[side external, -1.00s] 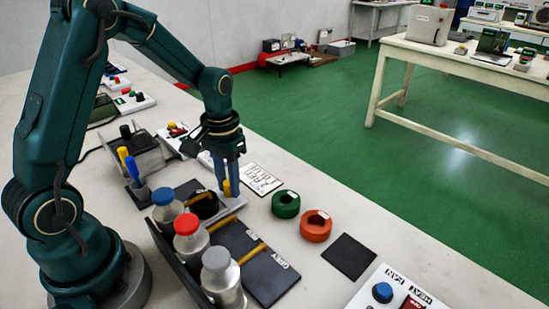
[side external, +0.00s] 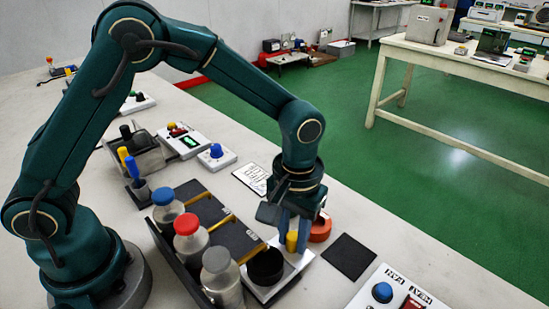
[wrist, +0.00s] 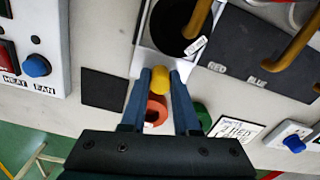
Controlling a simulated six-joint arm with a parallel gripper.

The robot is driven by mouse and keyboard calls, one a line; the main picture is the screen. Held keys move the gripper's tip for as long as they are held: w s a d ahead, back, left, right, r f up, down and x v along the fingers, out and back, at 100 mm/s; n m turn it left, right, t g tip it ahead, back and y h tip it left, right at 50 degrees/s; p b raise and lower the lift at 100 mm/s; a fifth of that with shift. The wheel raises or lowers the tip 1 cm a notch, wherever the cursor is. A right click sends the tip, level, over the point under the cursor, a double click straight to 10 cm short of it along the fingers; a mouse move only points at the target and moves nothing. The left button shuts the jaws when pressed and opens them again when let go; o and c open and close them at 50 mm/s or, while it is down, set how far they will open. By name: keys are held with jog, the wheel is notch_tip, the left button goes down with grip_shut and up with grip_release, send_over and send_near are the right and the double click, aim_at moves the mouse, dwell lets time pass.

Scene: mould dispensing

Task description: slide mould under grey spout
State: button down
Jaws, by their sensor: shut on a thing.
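The black round mould (side external: 266,266) sits on a pale plate (side external: 285,279) in front of the grey-capped bottle (side external: 217,265). My gripper (side external: 291,243) is shut on the yellow knob (side external: 292,241) at the plate's outer end. The wrist view shows the knob (wrist: 162,77) between my fingers (wrist: 160,80) and the mould (wrist: 174,25) beyond it. The grey spout (side external: 252,252), a yellow-brown tube, reaches to the mould; in the wrist view its end (wrist: 196,20) overlaps the mould's edge. The red-capped bottle (side external: 190,236) and blue-capped bottle (side external: 167,207) stand farther back.
An orange ring (side external: 320,229) lies close beside my gripper; a green ring (wrist: 203,117) shows in the wrist view. A black square mat (side external: 348,256) and the heat and fan panel (side external: 395,295) lie to the right. The dark board (side external: 215,212) before the other bottles is clear.

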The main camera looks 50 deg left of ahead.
jog(key=shift+d, duration=0.35)
jog(key=c, duration=0.7)
grip_release()
jog(key=shift+o, duration=0.2)
jog(key=shift+a, duration=0.1)
jog(key=shift+r, duration=2.6)
